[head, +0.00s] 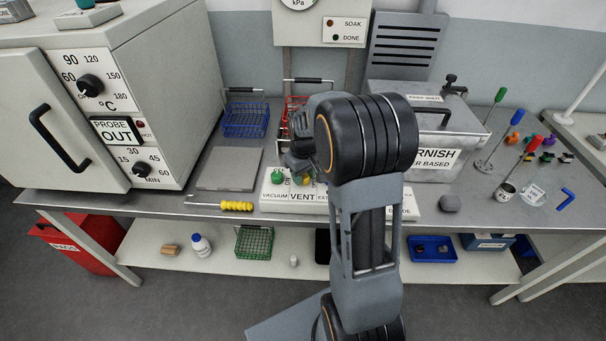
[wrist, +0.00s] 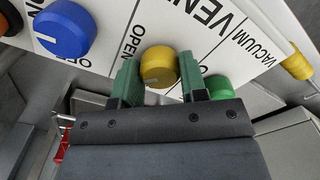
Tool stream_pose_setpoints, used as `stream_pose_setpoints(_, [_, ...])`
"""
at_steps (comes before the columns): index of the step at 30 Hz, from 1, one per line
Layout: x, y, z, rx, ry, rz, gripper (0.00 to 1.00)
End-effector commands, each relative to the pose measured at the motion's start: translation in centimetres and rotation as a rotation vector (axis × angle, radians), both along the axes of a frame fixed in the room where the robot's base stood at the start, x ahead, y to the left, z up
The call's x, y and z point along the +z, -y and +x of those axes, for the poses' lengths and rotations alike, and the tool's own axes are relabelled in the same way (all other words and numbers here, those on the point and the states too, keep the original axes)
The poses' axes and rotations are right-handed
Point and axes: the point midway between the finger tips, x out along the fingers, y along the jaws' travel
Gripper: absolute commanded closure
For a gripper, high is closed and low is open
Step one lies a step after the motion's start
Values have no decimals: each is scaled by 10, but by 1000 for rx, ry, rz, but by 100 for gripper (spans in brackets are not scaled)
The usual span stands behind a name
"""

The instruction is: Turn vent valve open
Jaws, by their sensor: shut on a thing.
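The vent valve is a round yellow knob (wrist: 159,66) beside the VENT label on a white panel (head: 268,203). In the wrist view my gripper (wrist: 161,78) has its two green fingers on either side of the knob, shut on it. In the head view my gripper (head: 303,172) is over the panel, and my arm hides much of the panel and most of the knob. The knob's pointer and exact angle cannot be made out.
A green knob (head: 278,175) is close beside the yellow one, by the VACUUM label. A blue knob (wrist: 67,29) is on its other side. A blue wire basket (head: 246,119) and a red one (head: 293,112) stand behind. A yellow-handled tool (head: 236,206) lies left of the panel.

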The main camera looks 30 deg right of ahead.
Motion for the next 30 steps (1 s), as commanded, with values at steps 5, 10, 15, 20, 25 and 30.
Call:
stream_pose_setpoints(5, [1,0,1,-167,4,-1,84])
stream_pose_setpoints(10, [1,0,1,-322,5,-1,84])
stream_pose_setpoints(15, [1,0,1,-459,5,0,84])
stream_pose_setpoints(20, [1,0,1,-564,5,0,84])
stream_pose_setpoints(25, [1,0,1,-644,5,1,84])
stream_pose_setpoints(30, [1,0,1,-692,5,1,84])
